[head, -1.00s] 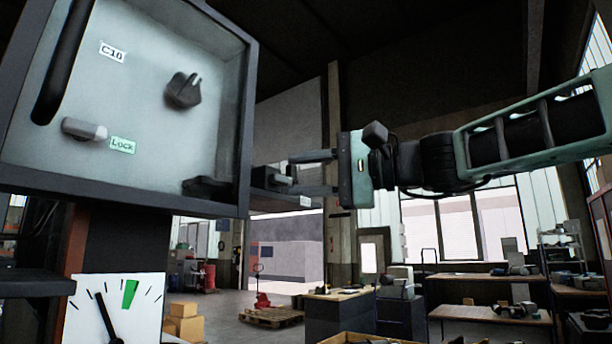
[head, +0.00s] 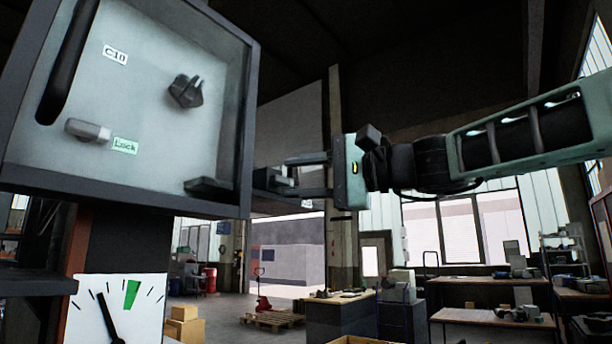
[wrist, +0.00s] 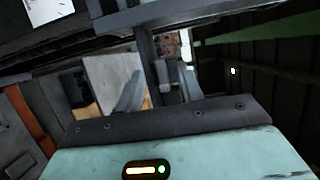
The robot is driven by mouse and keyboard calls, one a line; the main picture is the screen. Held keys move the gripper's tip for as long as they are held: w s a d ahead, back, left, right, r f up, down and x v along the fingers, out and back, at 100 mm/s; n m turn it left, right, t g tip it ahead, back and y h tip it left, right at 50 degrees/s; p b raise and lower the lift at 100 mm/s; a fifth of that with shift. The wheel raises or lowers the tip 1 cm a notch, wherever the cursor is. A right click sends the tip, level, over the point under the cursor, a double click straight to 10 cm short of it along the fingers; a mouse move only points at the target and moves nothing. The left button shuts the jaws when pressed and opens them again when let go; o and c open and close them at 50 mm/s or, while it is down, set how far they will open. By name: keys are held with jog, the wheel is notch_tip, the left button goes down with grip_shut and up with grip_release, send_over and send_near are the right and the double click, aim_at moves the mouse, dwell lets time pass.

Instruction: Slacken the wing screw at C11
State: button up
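A small grey block, apparently the wing screw (head: 284,181), shows at a dark bracket just right of the large panel box. A small white tag (head: 307,204) sits below it, too small to read. My gripper (head: 285,174) reaches in from the right, one finger above the grey block and one near its lower side. The fingers stand apart; I cannot tell whether either touches it. In the wrist view my two fingers (wrist: 158,92) are also apart, with a grey piece (wrist: 163,74) between and beyond them.
The panel box (head: 150,185) at left carries a tag C10, a dark wing knob (head: 186,91), a grey latch (head: 88,130) marked Lock and a dark handle (head: 70,62). A dial gauge (head: 132,312) is below. Workbenches and a pallet (head: 273,318) stand far behind.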

jog(key=shift+w+a, duration=0.85)
jog(key=shift+a, duration=0.25)
grip_shut()
jog(key=n+h, duration=0.1)
jog(key=n, duration=0.3)
jog(key=shift+d+h, duration=0.1)
jog(key=shift+h, duration=0.3)
jog(key=shift+n+b, duration=0.3)
jog(key=n+h, duration=0.1)
jog(key=n, duration=0.2)
jog(key=shift+t+h, duration=0.3)
